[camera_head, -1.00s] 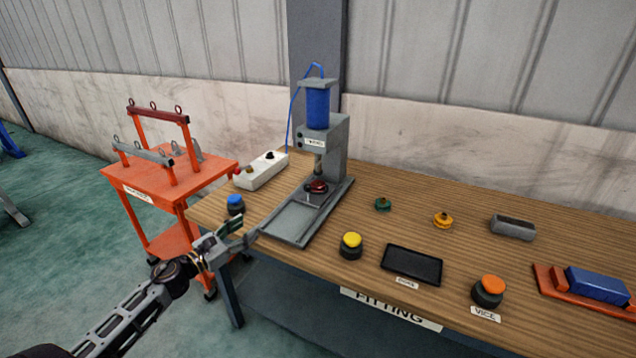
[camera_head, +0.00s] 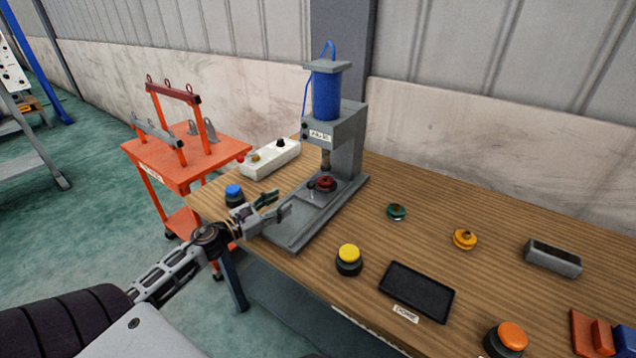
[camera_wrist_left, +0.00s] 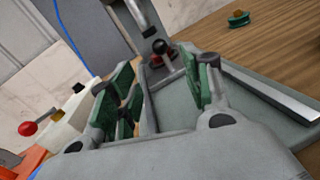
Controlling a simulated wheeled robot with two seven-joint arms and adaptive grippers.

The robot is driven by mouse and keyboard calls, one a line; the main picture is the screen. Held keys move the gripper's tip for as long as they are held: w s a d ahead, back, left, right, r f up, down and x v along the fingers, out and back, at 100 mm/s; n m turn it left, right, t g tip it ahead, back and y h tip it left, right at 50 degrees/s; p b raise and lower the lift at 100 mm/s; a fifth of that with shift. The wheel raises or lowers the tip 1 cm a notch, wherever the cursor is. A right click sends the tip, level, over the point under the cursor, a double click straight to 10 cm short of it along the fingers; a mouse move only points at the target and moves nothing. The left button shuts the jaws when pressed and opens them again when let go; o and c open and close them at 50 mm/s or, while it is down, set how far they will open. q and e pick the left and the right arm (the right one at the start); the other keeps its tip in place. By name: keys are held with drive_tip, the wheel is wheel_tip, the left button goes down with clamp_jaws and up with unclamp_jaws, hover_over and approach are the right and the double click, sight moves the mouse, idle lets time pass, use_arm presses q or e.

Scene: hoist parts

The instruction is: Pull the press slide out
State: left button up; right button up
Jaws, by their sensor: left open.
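The press (camera_head: 347,140) stands on the bench, with a grey frame and a blue cylinder. Its slide (camera_head: 305,198) is a grey plate lying in the long grey base (camera_head: 290,236). A red round part (camera_head: 326,184) sits under the ram, with a dark knob (camera_head: 311,185) just in front. My left gripper (camera_head: 277,204) is open and empty, over the left edge of the base near its front. In the left wrist view, the black knob (camera_wrist_left: 158,46) shows beyond the green-padded fingers (camera_wrist_left: 166,82), apart from them. My right gripper is out of view.
A blue button (camera_head: 234,193) and a white control box (camera_head: 270,158) stand left of the press. A yellow button (camera_head: 349,256), black tray (camera_head: 417,290) and green part (camera_head: 396,211) lie to its right. An orange cart (camera_head: 190,160) stands beyond the bench's left end.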

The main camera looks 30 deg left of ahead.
sight(308, 187)
use_arm(q)
drive_tip(key=shift+w, duration=0.1)
idle(0.5)
drive_tip(key=shift+x, duration=3.15)
drive_tip(key=shift+p+x, duration=0.3)
drive_tip(key=shift+x, duration=3.2)
drive_tip(key=shift+w, duration=0.1)
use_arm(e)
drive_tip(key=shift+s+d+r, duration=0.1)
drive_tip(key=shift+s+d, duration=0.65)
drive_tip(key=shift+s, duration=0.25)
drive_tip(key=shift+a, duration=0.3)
